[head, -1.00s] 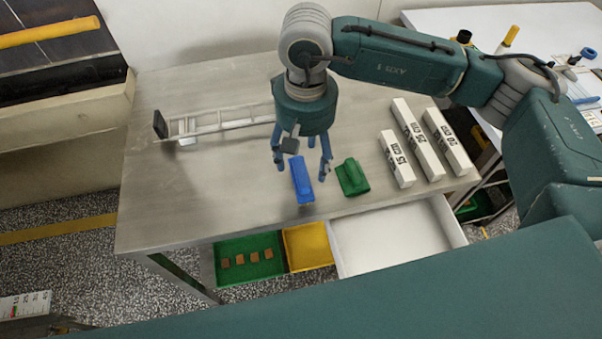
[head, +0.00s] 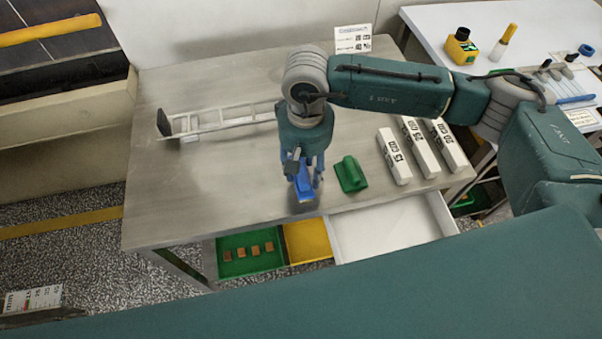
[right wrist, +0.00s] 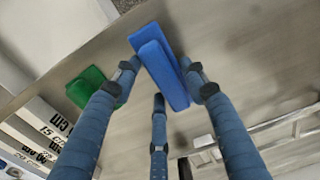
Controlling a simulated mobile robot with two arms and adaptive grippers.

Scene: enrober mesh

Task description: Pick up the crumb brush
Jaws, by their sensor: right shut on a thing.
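A blue brush (head: 304,196) is between the fingers of my right gripper (head: 303,180), over the front of the metal table (head: 235,215). The gripper is shut on it. In the right wrist view the blue brush (right wrist: 160,66) lies between the blue fingers. A grey-brown patch shows under its front end; I cannot tell whether the brush is clear of the table. A green brush (head: 351,175) of similar shape lies just right of it, apart from the gripper. My left gripper is not in view.
White blocks marked in cm (head: 394,157) stand right of the green brush. A ladder-like metal frame (head: 225,120) lies at the back left. Below the front edge are an open white drawer (head: 390,228), a yellow tray (head: 306,241) and a green tray (head: 232,268) with small brown pieces.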

